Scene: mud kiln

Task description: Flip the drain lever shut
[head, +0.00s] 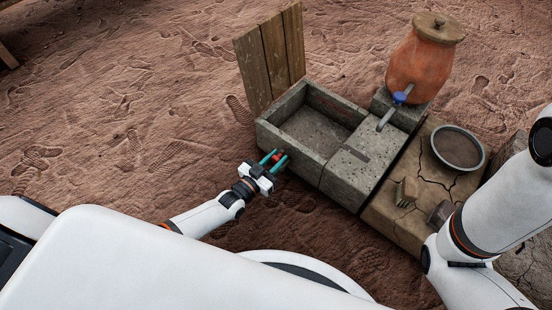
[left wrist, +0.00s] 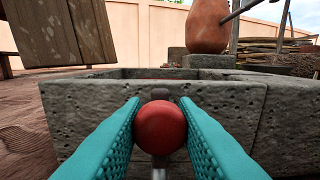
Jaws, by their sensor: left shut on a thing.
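The drain lever, with a red ball knob (left wrist: 161,127) on a grey metal stem, is at the near outer wall of the stone trough (left wrist: 75,112). In the head view the small red knob (head: 278,155) shows at the trough's lower left end. My left gripper (head: 274,158) reaches it from below left, and its teal fingers (left wrist: 161,130) are shut on the knob, one on each side. In the left wrist view the stem shows above and below the knob. My right arm is at the right edge of the head view, with its gripper out of view.
A wooden board (head: 271,55) stands at the trough's far left end. A clay jar (head: 420,65) with a blue-handled tap (head: 399,98) stands behind the trough. A cracked slab (head: 435,190) with a round pan (head: 458,148) is on the right. Open dirt lies left.

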